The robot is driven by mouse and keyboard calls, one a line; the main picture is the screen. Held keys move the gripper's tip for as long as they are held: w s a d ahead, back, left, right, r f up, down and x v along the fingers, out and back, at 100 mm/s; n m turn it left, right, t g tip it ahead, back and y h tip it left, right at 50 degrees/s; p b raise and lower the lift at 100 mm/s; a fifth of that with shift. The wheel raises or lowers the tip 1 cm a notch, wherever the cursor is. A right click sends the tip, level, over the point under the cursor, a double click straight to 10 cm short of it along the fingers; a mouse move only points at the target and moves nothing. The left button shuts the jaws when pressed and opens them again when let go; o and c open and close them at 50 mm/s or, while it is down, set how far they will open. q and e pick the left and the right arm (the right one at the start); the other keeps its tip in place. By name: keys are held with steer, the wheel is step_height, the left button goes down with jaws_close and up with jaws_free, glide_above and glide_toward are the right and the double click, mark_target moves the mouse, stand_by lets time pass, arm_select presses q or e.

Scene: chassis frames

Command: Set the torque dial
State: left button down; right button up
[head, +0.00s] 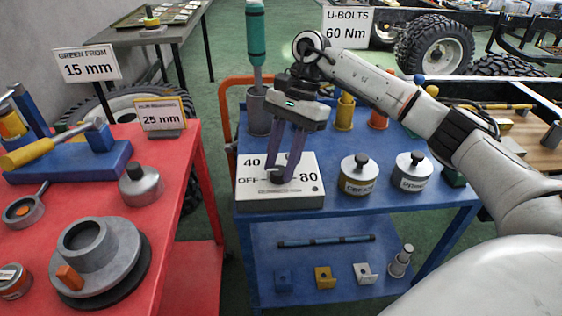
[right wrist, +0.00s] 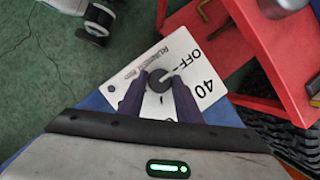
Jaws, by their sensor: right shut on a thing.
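The torque dial is a dark round knob (head: 277,177) on a white box (head: 300,190) marked 40, OFF and 80. The box stands on the blue cart's top, at its front left corner. My right gripper (head: 280,172) reaches down from above with its two purple fingers shut on the knob. In the right wrist view the knob (right wrist: 160,80) sits between the fingertips, with OFF and 40 readable on the box (right wrist: 205,80). The fingers hide part of the face, and I cannot tell where the knob points. A sign (head: 346,28) reads U-BOLTS 60 Nm. My left gripper is out of view.
Two lidded tins (head: 357,177) (head: 411,170) stand right of the box. A teal-handled tool (head: 256,40) stands in a grey cup (head: 258,112) behind it. A red cart (head: 190,215) with parts is at the left, across a narrow gap. The blue cart's lower shelf (head: 310,262) holds small parts.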

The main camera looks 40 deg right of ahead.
steer(key=o, duration=1)
steer(key=shift+o, duration=0.2)
steer(key=s+v, duration=0.1)
steer(key=v, duration=0.9)
steer(key=shift+w, duration=0.5)
steer(key=shift+d, duration=0.1)
